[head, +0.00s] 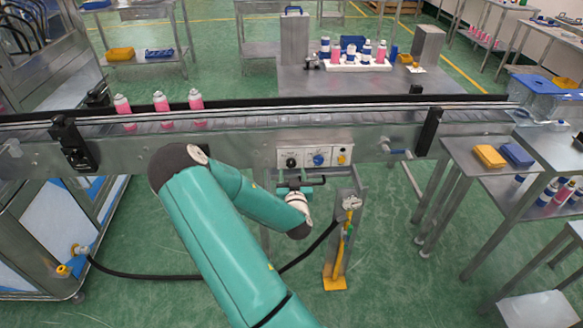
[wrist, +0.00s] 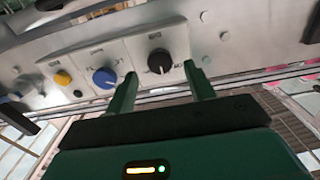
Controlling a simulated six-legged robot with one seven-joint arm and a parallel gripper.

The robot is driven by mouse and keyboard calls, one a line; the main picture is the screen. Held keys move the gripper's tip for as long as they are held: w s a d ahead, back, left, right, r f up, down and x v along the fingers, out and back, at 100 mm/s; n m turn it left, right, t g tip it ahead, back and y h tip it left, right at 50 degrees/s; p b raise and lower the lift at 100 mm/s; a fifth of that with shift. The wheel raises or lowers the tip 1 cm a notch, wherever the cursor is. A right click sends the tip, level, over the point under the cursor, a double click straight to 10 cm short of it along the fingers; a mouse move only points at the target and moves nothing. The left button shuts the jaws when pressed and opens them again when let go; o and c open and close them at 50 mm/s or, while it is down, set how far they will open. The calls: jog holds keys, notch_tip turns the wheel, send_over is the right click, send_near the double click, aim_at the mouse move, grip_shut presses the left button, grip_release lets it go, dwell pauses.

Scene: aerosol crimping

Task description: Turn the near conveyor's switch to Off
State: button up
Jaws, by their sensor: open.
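The near conveyor (head: 230,142) carries a grey control panel (head: 335,148) on its front. On the panel are a black rotary knob (head: 291,162), a blue knob (head: 319,160) and a yellow button (head: 341,159). In the wrist view the black knob (wrist: 160,62) has a pale pointer mark, with the blue knob (wrist: 104,78) and yellow button (wrist: 62,78) to its left. The labels are too small to read. My gripper (wrist: 163,80) is open and empty. Its green fingers point at the panel, one toward each side of the black knob, with no clear contact.
Several pink-bodied cans (head: 161,103) stand on the conveyor at left. A grey post with a yellow foot (head: 336,276) stands below the panel at right. A black hose (head: 150,275) crosses the green floor. A side table (head: 470,165) stands at right.

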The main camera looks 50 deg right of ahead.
aim_at(291, 165)
jog(key=shift+x, duration=2)
jog(key=c, duration=1)
jog(key=n, duration=0.5)
jog(key=shift+n, duration=2.5)
